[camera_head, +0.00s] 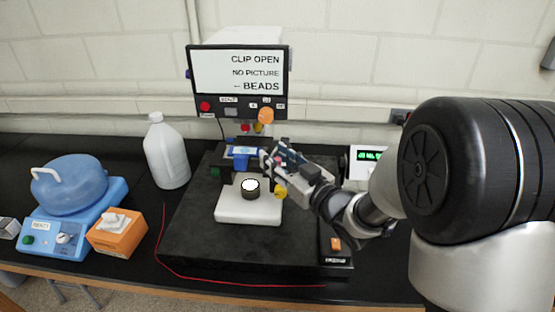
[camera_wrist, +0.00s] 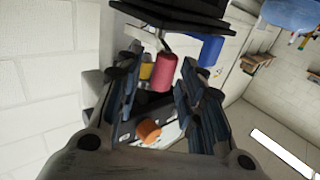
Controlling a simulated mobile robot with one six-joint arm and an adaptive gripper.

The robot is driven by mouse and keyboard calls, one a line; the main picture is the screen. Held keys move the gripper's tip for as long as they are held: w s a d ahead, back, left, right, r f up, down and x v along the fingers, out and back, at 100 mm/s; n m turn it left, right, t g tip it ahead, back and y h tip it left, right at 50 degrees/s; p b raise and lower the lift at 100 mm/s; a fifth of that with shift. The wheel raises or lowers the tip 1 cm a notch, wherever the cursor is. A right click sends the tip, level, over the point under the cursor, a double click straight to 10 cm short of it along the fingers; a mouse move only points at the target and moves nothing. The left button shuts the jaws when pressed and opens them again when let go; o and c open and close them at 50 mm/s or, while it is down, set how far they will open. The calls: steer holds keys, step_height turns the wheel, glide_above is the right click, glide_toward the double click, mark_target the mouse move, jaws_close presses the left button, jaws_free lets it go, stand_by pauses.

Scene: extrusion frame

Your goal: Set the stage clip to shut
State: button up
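The screen (camera_head: 240,72) reads "CLIP OPEN", "NO PICTURE" and "← BEADS". A blue block (camera_head: 241,152) sits at the stage under the screen, and a blue block (camera_wrist: 211,49) also shows in the wrist view; I cannot tell which part is the stage clip. My gripper (camera_head: 276,158) is at the right side of the stage, close to the blue block. In the wrist view its fingers (camera_wrist: 160,88) stand apart. A red cylinder (camera_wrist: 166,73) and an orange knob (camera_wrist: 148,131) show in the gap between them, with no clear contact. The gripper hides part of the stage.
A white base with a dark round part (camera_head: 250,187) is below the stage. A white jug (camera_head: 166,152), a blue machine (camera_head: 70,195) and an orange box (camera_head: 117,231) stand left. A device with a green display (camera_head: 368,155) is behind my arm. A red cable (camera_head: 200,279) lies in front.

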steer(key=shift+c, duration=0.2)
jaws_close()
